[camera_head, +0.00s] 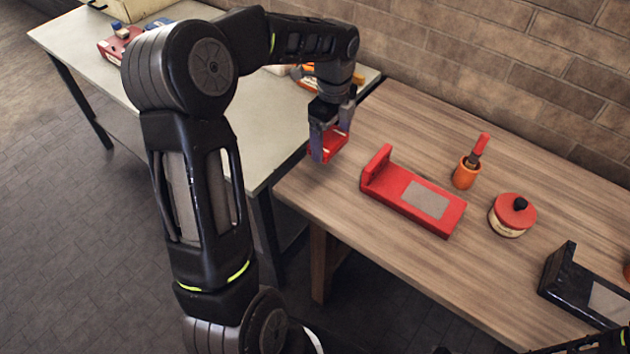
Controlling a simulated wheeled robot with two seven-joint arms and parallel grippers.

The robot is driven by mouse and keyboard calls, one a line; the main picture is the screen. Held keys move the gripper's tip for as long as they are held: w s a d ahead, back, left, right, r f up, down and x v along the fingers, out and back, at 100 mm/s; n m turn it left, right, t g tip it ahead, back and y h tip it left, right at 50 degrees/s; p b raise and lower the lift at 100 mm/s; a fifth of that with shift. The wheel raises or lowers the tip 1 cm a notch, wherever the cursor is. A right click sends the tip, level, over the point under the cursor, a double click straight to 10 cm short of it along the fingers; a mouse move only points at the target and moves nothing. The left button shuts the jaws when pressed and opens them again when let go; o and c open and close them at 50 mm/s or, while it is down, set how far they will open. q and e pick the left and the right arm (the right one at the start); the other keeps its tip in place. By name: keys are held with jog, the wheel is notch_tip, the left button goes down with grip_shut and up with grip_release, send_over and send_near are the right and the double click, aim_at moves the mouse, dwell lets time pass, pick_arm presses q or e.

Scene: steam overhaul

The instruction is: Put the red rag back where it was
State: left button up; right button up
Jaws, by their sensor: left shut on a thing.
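My left gripper (333,132) is shut on a small red thing (331,147), seemingly the red rag, partly hidden by the fingers. It holds it over the left end of the wooden table (400,135); I cannot tell whether it touches the top. A red L-shaped stand (393,189) with a grey pad lies just right of the gripper, its upright end toward it. No other rag shows clearly.
An orange cup (463,177) with a red-handled brush, a red-lidded tin (513,217) and a black L-shaped stand (570,280) stand to the right. A pale table (262,130) at the left holds red and orange items. A brick wall (480,50) is behind.

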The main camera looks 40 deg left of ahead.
pick_arm(q)
send_over(330, 177)
jog(key=shift+f+p, duration=0.4)
jog(key=shift+f, duration=2.75)
jog(key=shift+f, duration=1.85)
jog(key=shift+f, duration=0.2)
jog(key=o, duration=1.1)
jog(key=shift+o, duration=0.2)
jog(key=shift+r, duration=0.1)
